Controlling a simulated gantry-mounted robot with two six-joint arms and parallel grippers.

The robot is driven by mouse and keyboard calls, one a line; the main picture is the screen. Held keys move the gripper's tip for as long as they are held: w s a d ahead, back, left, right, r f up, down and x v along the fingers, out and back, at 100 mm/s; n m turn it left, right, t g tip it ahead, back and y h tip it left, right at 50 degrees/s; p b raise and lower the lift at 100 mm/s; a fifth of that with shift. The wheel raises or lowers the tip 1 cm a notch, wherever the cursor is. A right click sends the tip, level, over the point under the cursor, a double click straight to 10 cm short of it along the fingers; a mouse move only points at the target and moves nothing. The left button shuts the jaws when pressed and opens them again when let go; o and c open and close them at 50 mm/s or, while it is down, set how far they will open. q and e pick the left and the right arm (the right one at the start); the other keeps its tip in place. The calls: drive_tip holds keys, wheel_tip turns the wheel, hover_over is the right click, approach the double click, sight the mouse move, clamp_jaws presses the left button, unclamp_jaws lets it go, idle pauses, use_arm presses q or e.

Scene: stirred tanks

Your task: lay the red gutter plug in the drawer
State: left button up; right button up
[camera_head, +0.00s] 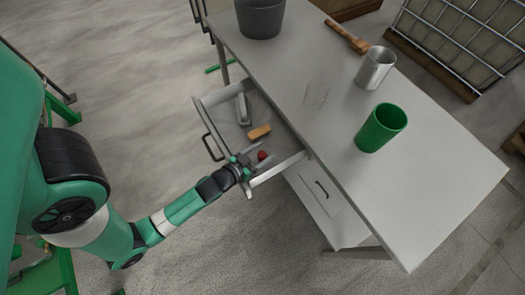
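The red gutter plug (262,155) is a small red piece at the right part of the open drawer (215,97), low in it as far as I can tell. My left gripper (258,158) reaches over the drawer's front right part. Its fingers look spread, one on each side of the plug, with a gap wider than the plug. Whether a finger touches the plug is too small to tell. My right gripper is not in view.
The drawer also holds a tan block (259,132) and a grey metal piece (242,108). The table's front right is clear.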

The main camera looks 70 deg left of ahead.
use_arm(q)
drive_tip(key=shift+s+f, duration=0.35)
drive_tip(key=shift+f, duration=0.4)
drive_tip(key=shift+s+d+r+p, duration=0.25)
drive_tip(key=shift+s+r+p, duration=0.15)
drive_tip(key=shift+r+p, duration=0.3)
drive_tip(key=v, duration=0.4)
drive_tip(key=shift+s+d, duration=0.15)
drive_tip(key=shift+s, duration=0.05)
drive_tip(key=b+v, duration=0.2)
drive_tip(key=v, duration=0.3)
drive_tip(key=shift+s+d+b, duration=0.1)
drive_tip(key=shift+d+b, duration=0.2)
drive_tip(key=shift+b, duration=0.1)
drive_tip(key=shift+s+r, duration=0.25)
drive_tip(key=shift+s+d+r+b, duration=0.1)
drive_tip(key=shift+s+r+b, duration=0.15)
drive_tip(key=shift+r+b, duration=0.2)
